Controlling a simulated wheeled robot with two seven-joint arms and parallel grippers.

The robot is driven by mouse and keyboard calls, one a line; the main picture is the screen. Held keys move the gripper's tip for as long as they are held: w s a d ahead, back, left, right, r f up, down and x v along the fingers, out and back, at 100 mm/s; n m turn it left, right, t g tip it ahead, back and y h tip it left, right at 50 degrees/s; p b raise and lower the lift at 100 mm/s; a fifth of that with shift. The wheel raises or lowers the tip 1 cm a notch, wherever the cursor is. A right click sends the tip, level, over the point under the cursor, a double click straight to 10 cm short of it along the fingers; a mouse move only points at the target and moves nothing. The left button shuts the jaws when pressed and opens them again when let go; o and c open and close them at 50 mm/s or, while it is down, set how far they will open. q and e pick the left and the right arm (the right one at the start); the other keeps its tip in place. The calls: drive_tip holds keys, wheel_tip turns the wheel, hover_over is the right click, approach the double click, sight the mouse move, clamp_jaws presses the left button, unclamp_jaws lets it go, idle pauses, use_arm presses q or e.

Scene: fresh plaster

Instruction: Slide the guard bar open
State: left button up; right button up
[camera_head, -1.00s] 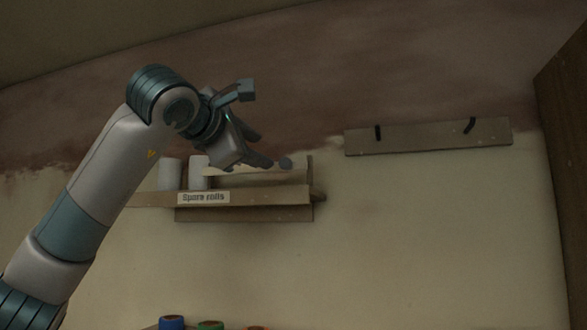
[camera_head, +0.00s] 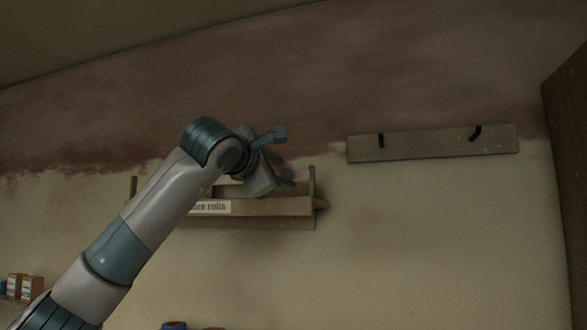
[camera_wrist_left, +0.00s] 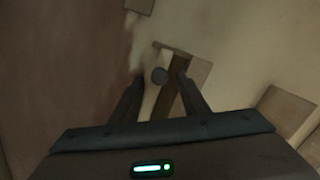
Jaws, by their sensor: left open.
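A wooden wall shelf (camera_head: 270,207) carries a label ending in "rolls", partly covered by my left arm. A pale strip along the shelf, which looks like the guard bar (camera_wrist_left: 152,100), shows in the left wrist view. My left gripper (camera_head: 284,171) is at the upper right part of the shelf. My right gripper is not in view.
A board with two dark hooks (camera_head: 430,144) is fixed to the wall right of the shelf. A tall brown wooden piece (camera_head: 570,190) stands at the right edge. Small boxes (camera_head: 25,287) sit at lower left. The wall below the hook board is clear.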

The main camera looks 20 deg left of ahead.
sight(293, 177)
use_arm(q)
drive_tip(key=w+p, duration=0.1)
drive_tip(key=w, duration=0.1)
drive_tip(key=w+p, duration=0.1)
drive_tip(key=w, duration=0.1)
drive_tip(key=w+p, duration=0.1)
drive_tip(key=w, duration=0.1)
drive_tip(key=shift+w+d+r, duration=0.15)
drive_tip(key=shift+w+d, duration=0.15)
drive_tip(key=shift+d, duration=0.1)
drive_tip(key=shift+w+p, duration=0.35)
drive_tip(key=shift+w, duration=0.15)
clamp_jaws()
